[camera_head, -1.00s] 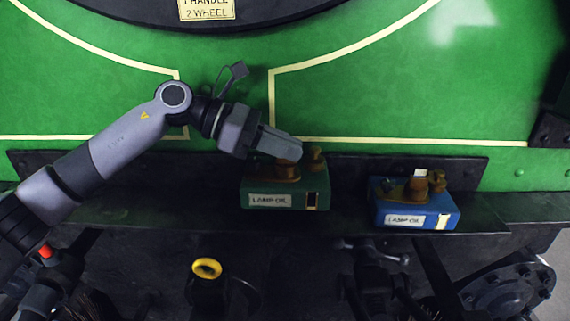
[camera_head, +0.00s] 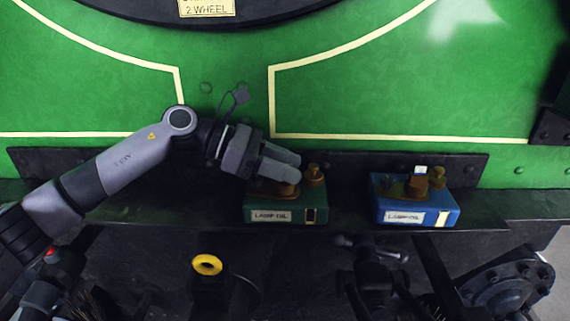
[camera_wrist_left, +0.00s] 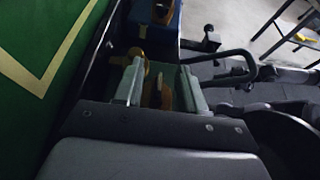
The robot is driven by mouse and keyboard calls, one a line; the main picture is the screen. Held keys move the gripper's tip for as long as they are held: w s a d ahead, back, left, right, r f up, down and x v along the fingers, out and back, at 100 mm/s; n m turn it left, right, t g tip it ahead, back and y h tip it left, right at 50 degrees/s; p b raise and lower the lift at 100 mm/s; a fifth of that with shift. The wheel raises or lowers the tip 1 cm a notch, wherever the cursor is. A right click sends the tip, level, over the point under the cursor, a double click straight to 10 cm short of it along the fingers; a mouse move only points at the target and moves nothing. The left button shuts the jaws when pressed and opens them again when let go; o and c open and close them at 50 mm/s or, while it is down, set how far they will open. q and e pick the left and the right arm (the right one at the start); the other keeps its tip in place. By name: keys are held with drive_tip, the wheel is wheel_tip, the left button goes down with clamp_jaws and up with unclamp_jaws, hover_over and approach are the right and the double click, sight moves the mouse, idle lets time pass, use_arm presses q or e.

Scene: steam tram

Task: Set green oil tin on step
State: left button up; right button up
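The green oil tin (camera_head: 286,205), with a white lamp-oil label and brass fittings on top, sits upright on the dark step (camera_head: 490,214) below the green tram panel. My left gripper (camera_head: 290,166) is at its top. Its two fingers show as separate, with a gap between them. In the left wrist view, the fingers (camera_wrist_left: 160,88) stand apart on both sides of a brass fitting, with space beside it, so the gripper looks open. Part of the tin's top is hidden by the fingers.
A blue lamp-oil tin (camera_head: 415,200) stands on the step to the right, with a gap between the tins. The green panel (camera_head: 400,90) rises behind. A yellow-ringed fitting (camera_head: 207,265) and dark machinery lie below the step.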

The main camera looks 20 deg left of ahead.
use_arm(q)
drive_tip(key=shift+r, duration=0.1)
drive_tip(key=shift+a+r, duration=0.15)
drive_tip(key=b+v, duration=0.1)
drive_tip(key=v, duration=1)
drive_tip(key=shift+a, duration=0.3)
drive_tip(key=shift+s, duration=0.1)
